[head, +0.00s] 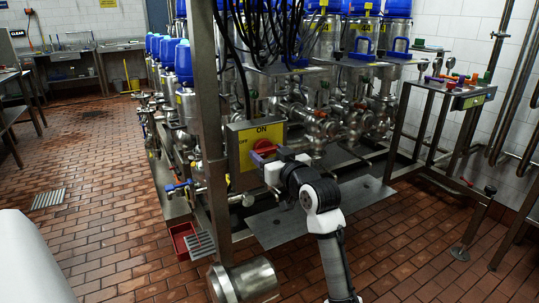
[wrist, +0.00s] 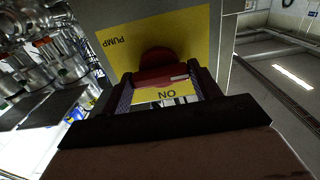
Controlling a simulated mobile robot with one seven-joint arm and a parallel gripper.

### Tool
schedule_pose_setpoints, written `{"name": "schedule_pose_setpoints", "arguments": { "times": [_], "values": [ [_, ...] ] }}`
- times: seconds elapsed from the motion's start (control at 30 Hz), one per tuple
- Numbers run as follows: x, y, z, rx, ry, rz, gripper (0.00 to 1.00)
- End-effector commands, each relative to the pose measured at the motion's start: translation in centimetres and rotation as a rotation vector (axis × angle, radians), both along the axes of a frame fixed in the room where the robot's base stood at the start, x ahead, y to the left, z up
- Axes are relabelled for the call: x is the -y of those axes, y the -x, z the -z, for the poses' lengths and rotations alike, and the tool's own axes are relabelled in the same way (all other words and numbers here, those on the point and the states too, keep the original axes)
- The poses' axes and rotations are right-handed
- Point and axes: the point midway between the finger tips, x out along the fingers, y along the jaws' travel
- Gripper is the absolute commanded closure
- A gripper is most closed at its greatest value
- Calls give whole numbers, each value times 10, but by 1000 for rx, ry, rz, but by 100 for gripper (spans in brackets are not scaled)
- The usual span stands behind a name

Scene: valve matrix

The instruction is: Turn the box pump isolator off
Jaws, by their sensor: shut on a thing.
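The box pump isolator (head: 243,163) is a grey box with a yellow front plate on a steel post. The plate reads ON at the top and OFF at the left. Its red rotary knob (head: 264,146) is partly hidden by my gripper (head: 272,157). In the wrist view the plate is upside down, with PUMP and ON legible. There the red knob (wrist: 160,70) sits between the two fingers of my gripper (wrist: 165,84), which is shut on its grip bar. A pale mark shows on the bar's right part. The knob's exact setting is hard to tell.
A steel post (head: 211,120) stands just left of the isolator. Pipes and valves (head: 325,125) crowd behind and right of it. A bench with coloured handles (head: 455,85) is at the right. A red bin (head: 183,240) and a steel cylinder (head: 245,280) are low at the left.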

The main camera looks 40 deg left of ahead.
Motion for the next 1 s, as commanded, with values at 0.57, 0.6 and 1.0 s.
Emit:
{"name": "schedule_pose_setpoints", "arguments": {
  "times": [0.57,0.6,1.0],
  "values": [
    [6,1,0,1,-1,2,16],
    [10,3,0,2,-1,2,16],
    [89,36,1,2,-2,4,16]
  ]
}}
